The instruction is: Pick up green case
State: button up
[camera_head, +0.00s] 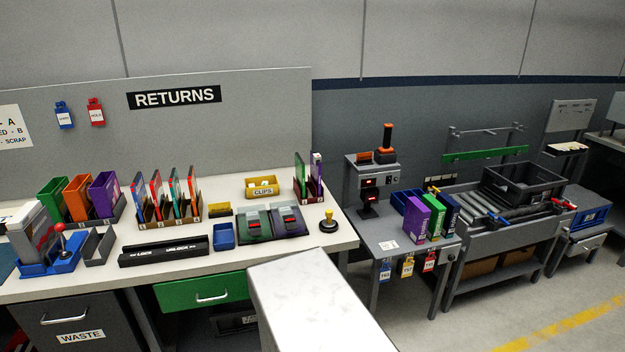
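Several green things could be the green case. A thin green case (301,176) stands upright beside a purple one in a small rack at the right end of the white bench. A green box (437,216) stands on the grey side table between a purple box (418,218) and a dark blue one. An open-topped green box (52,200) stands at the left of the bench beside an orange one. A flat dark green item (254,226) lies on the bench with a small red and grey piece on it. My gripper is not in view.
The white bench (325,239) also holds a rack of upright cases (170,207), a black lock/unlock bar (164,250) and a yellow clips bin (262,187). A black crate (523,184) sits on rollers at right. A pale block, possibly mine, fills the lower middle.

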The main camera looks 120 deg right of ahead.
aim_at(299, 173)
jog(key=k, duration=0.2)
jog(key=z, duration=2.75)
jog(key=k, duration=0.55)
jog(key=u, duration=0.25)
jog(key=i, duration=0.35)
jog(key=z, duration=0.15)
